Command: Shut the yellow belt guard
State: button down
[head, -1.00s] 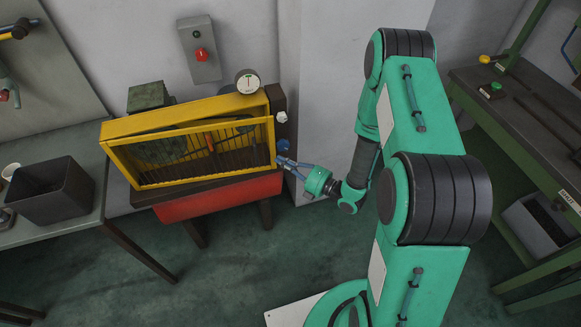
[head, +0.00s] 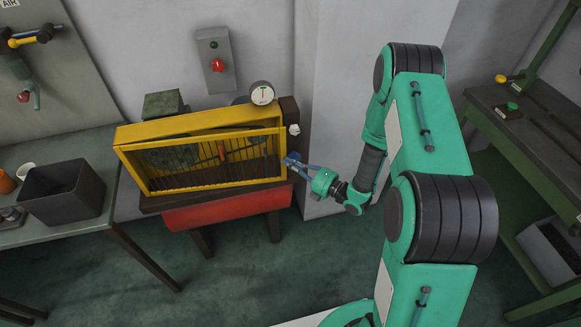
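The yellow belt guard (head: 122,160) is a long barred frame on the front of a machine, left of the middle in the head view. A narrow dark gap shows behind its upper bar, so it looks slightly ajar, but I cannot be sure. An orange-red part (head: 221,152) and dark machinery show through the bars. My gripper (head: 294,163) is just beyond the guard's right end, close to a small blue part there. I cannot tell whether it touches anything. Its fingers are too small to tell whether they are apart.
The machine has a red front (head: 225,209) and a round gauge (head: 262,93) on top. A control box (head: 216,62) hangs on the wall behind. A bench with a black bin (head: 62,192) stands left. A wall pillar (head: 345,70) is close behind my arm. A green workbench (head: 530,150) stands right.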

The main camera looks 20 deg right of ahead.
jog(key=w, duration=0.2)
jog(key=w+b, duration=0.1)
jog(key=shift+w+d+n+g+y, duration=0.1)
jog(key=shift+d+n+g+y, duration=0.15)
jog(key=shift+n+g+y, duration=0.05)
jog(key=s+a+v, duration=0.2)
jog(key=v, duration=1.1)
jog(key=shift+a, duration=0.1)
dwell(0.5)
